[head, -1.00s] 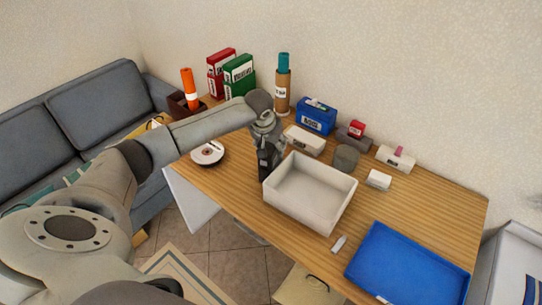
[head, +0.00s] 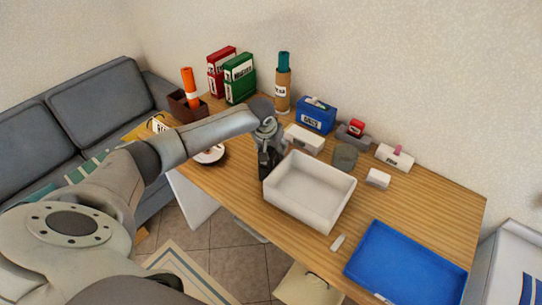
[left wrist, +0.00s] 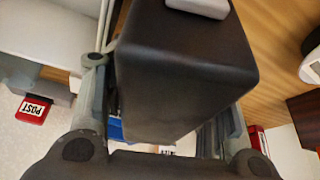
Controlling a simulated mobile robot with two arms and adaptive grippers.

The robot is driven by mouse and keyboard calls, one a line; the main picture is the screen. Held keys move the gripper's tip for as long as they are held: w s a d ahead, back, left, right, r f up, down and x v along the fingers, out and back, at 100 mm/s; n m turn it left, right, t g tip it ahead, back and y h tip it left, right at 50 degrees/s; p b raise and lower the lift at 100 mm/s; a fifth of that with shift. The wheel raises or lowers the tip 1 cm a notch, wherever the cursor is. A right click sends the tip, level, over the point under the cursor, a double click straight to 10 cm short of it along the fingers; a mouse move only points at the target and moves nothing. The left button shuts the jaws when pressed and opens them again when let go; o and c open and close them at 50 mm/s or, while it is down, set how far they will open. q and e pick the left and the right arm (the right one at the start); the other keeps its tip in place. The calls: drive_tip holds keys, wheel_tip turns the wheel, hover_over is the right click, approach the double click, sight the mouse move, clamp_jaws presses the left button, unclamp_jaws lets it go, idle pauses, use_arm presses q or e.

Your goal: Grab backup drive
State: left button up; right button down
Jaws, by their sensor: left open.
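A dark upright block (head: 265,168), which looks like the backup drive, stands on the desk at the left side of the white bin. I cannot read a label on it in the head view. In the left wrist view the dark block (left wrist: 180,85) fills the middle, with a light grey patch at its top edge. My left gripper (head: 266,146) is over the block, pointing down. Its open fingers lie on either side of the block in the left wrist view (left wrist: 165,105). I cannot tell whether they touch it. My right gripper is out of view.
The white bin (head: 325,214) stands close to the right of my gripper. A disc on a plate (head: 211,156) lies to its left. Several small boxes, a blue box (head: 316,115) and a grey cup (head: 345,156) line the back. A blue tray (head: 372,286) is at front right.

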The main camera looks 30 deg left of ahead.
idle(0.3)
use_arm(q)
drive_tip(key=c, duration=1)
